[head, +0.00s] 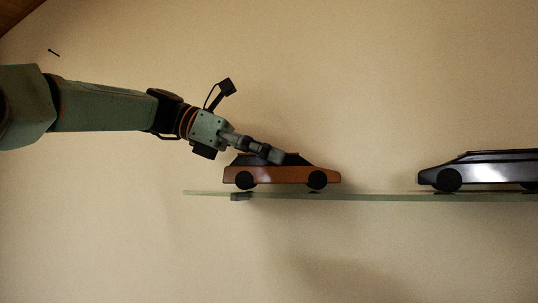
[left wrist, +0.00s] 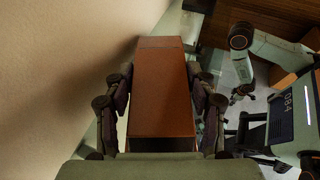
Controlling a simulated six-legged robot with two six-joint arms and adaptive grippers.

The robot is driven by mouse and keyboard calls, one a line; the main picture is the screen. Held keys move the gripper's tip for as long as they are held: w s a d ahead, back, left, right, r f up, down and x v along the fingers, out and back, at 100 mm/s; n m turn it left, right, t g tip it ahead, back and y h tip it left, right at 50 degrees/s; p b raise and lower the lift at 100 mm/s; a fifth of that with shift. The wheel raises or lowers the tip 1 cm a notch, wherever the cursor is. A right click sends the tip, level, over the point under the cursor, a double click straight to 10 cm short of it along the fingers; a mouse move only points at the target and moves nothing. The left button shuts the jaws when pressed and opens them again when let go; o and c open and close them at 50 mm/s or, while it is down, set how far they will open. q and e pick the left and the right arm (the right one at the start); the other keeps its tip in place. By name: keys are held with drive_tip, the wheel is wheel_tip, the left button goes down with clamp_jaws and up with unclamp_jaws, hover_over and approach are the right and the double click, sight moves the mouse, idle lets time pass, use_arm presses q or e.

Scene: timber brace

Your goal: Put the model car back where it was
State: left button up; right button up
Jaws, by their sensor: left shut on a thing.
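An orange-brown model car (head: 290,174) with a dark roof and black wheels is at the left part of a glass shelf (head: 370,197). Its wheels are at the shelf's top; I cannot tell whether they touch it. My left gripper (head: 272,155) comes in from the upper left and is shut on the car's upper part. In the left wrist view the car (left wrist: 162,95) lies lengthwise between the two fingers, which press on both of its sides.
A second, dark silver model car (head: 480,172) stands on the right part of the shelf, with a clear gap between the cars. The plain wall (head: 330,80) is behind, with a small dark peg (head: 54,52) at upper left.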

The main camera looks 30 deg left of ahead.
use_arm(q)
drive_tip(key=shift+f, duration=0.1)
drive_tip(key=o, duration=1.5)
drive_tip(key=shift+s+a, duration=0.1)
drive_tip(key=shift+s, duration=0.05)
